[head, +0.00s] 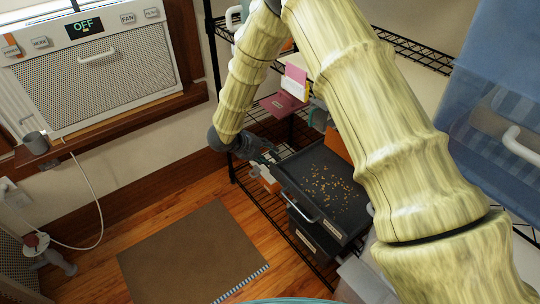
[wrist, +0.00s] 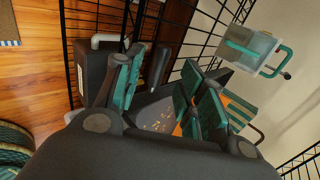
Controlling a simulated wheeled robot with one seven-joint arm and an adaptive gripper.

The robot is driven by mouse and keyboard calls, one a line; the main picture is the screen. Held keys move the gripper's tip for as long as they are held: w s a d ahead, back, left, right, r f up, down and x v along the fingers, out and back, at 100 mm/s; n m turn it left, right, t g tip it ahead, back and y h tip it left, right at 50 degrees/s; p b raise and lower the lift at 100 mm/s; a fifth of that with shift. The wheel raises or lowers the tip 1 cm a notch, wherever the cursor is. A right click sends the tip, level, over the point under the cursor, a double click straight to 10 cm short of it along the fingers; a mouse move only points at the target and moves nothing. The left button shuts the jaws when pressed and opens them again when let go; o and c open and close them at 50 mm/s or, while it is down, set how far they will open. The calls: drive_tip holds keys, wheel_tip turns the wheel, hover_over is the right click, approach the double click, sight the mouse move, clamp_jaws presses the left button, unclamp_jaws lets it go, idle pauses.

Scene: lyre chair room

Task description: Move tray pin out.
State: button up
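A dark tray (head: 345,215) with small golden bits lies on the wire shelf at the lower middle of the head view. It also shows in the wrist view (wrist: 180,100), behind my fingers. My gripper (head: 268,156) is at the tray's back left corner in the head view. In the wrist view my gripper (wrist: 165,88) is open, with its green-padded fingers apart. A dark upright rod-like piece (wrist: 158,66) shows between the fingers; I cannot tell whether it is the tray pin or whether it touches them.
A light handle (head: 303,204) is on the dark front beside the tray. A small orange-and-white item (head: 264,178) stands left of the tray. Black wire shelving (head: 260,215) surrounds it. A blue bin (head: 505,95) is at the right.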

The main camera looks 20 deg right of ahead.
sight(276, 157)
drive_tip(key=shift+x, duration=1.3)
clamp_jaws()
